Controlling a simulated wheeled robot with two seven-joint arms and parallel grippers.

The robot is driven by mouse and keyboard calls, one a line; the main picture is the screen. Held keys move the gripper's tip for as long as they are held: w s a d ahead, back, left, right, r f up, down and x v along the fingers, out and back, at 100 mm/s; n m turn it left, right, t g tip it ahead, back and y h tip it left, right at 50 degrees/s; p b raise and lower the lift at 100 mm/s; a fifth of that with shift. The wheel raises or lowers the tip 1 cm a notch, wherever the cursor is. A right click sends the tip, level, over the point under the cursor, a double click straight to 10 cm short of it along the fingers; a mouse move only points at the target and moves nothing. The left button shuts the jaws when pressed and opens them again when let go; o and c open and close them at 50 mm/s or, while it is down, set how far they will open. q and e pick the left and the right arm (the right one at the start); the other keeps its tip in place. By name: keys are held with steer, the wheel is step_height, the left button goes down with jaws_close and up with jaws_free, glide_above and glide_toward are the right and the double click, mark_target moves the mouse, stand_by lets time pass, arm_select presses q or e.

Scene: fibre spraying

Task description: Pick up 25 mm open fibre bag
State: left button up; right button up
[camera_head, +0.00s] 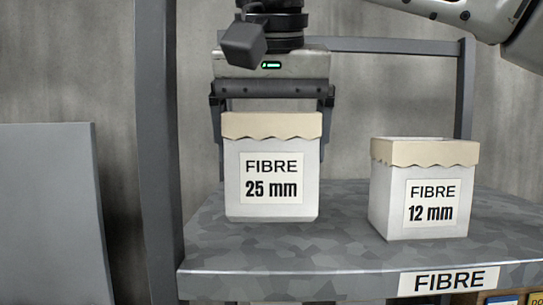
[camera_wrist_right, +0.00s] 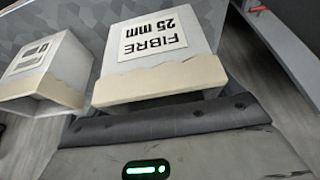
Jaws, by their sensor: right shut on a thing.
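The 25 mm fibre bag (camera_head: 272,200) is a white, box-shaped bag with a folded beige rim, upright at the left of the shelf in the head view. My right gripper (camera_head: 272,125) comes from above, its fingers on either side of the bag, shut on it. The rim hides part of the gripper, and whether the bag's base touches the shelf is hard to tell. The right wrist view also shows the bag (camera_wrist_right: 190,38) close against the gripper (camera_wrist_right: 165,105). My left gripper is not in view.
The 12 mm fibre bag (camera_head: 400,210) stands to the right on the grey shelf (camera_head: 330,255), with a gap between the bags. A grey upright post (camera_head: 160,150) is close on the left. A rear rail (camera_head: 400,46) runs behind. A FIBRE label (camera_head: 449,281) marks the front edge.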

steer(key=s+d+r, duration=0.9)
steer(key=d+r, duration=0.1)
steer(key=shift+s, duration=0.3)
stand_by(0.4)
steer(key=shift+d, duration=0.1)
